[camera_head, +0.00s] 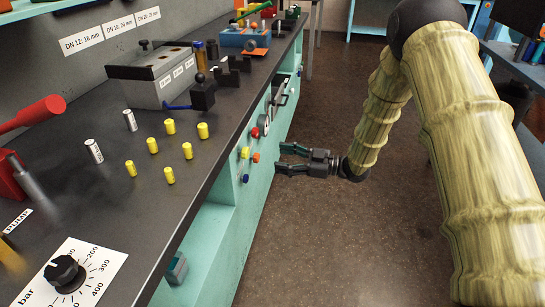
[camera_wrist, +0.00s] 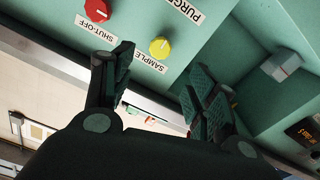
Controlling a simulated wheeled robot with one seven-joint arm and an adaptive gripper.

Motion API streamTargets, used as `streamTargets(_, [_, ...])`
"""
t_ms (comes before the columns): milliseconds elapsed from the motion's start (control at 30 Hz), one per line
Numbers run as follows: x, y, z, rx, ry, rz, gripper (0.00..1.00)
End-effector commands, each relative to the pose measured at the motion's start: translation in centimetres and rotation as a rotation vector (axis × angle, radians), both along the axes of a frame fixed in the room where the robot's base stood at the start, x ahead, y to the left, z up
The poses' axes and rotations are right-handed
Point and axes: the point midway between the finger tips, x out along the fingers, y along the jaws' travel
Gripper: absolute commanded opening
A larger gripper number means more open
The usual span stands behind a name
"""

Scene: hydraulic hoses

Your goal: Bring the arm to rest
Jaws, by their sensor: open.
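My gripper (camera_head: 291,159) is open and empty, with its two fingers apart. It is in front of the turquoise front panel (camera_head: 266,172) of the workbench, beside the coloured knobs. The wrist view shows both fingers of my gripper (camera_wrist: 160,90) spread, with nothing between them. A red knob (camera_wrist: 97,10) labelled SHUT-OFF and a yellow knob (camera_wrist: 159,47) labelled SAMPLE are on the panel beyond the fingertips. I cannot tell how far the fingertips are from the panel.
The dark bench top (camera_head: 110,210) carries several yellow cylinders (camera_head: 187,150), a grey block (camera_head: 160,80) and a dial (camera_head: 65,275). A red lever (camera_head: 35,114) stands at the left. Open floor (camera_head: 320,240) lies right of the bench. Another bench (camera_head: 520,65) is at the far right.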

Motion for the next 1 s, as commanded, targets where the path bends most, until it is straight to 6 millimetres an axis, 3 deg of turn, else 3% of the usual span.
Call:
streamTargets(200, [-0.3,-0.9,0.0,0.001,0.0,0.001,0.58])
streamTargets(667, [-0.4,-0.8,-0.4,-0.001,0.01,-0.012,0.58])
streamTargets(767, [-0.7,-0.7,-2.1,-0.008,0.051,-0.061,0.58])
streamTargets(1000, [-3.4,-1.2,-11.0,-0.076,0.284,-0.318,0.58])
